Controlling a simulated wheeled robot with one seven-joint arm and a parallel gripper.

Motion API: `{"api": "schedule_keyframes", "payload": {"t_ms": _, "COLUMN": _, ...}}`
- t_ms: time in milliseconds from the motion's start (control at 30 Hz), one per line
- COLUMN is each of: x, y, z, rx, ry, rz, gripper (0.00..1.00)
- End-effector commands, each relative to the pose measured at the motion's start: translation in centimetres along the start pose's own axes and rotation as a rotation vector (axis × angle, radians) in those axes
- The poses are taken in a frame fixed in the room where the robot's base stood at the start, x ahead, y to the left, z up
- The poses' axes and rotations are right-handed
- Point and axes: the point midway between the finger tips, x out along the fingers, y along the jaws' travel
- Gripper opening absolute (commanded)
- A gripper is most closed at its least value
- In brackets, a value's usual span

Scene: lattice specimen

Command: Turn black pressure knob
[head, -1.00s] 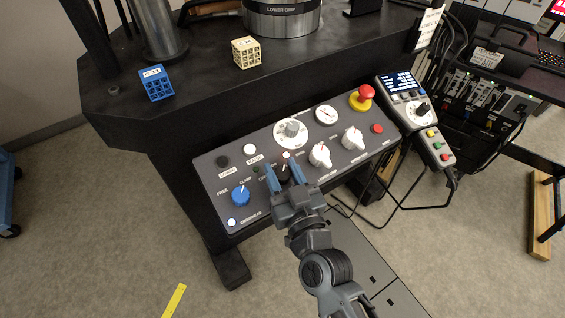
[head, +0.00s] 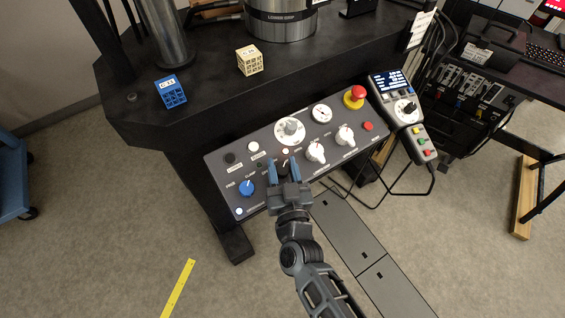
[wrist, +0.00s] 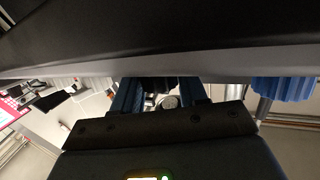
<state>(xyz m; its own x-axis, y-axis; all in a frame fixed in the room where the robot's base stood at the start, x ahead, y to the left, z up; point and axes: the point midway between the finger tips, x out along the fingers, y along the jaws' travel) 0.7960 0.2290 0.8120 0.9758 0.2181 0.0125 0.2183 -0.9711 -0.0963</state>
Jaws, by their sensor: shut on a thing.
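The control panel (head: 224,180) slopes at the front of the black machine. The black pressure knob (head: 283,167) sits in its lower row, between the blue knob (head: 247,188) and the white knobs (head: 316,152). My gripper (head: 283,165) has its blue fingers on either side of the black knob and is shut on it. In the wrist view the dark knob (wrist: 160,83) shows between the two blue fingers (wrist: 160,95). Its pointer and label are mostly hidden by the gripper.
A red emergency button (head: 356,94) and a handheld controller (head: 405,110) are at the panel's right. A blue lattice cube (head: 172,93) and a cream lattice cube (head: 250,61) stand on the machine's table (head: 215,90).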

Motion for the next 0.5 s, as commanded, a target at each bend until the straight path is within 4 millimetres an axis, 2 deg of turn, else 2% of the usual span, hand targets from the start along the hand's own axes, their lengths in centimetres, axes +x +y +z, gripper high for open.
{"api": "schedule_keyframes", "payload": {"t_ms": 367, "x": 0.02, "y": 0.10, "z": 0.07, "rx": 0.001, "ry": -0.001, "rz": 0.003, "gripper": 0.12}}
{"api": "schedule_keyframes", "payload": {"t_ms": 400, "x": 0.02, "y": 0.10, "z": 0.07, "rx": 0.001, "ry": -0.001, "rz": 0.003, "gripper": 0.46}}
{"api": "schedule_keyframes", "payload": {"t_ms": 500, "x": 0.02, "y": 0.08, "z": 0.06, "rx": 0.001, "ry": -0.001, "rz": 0.002, "gripper": 0.56}}
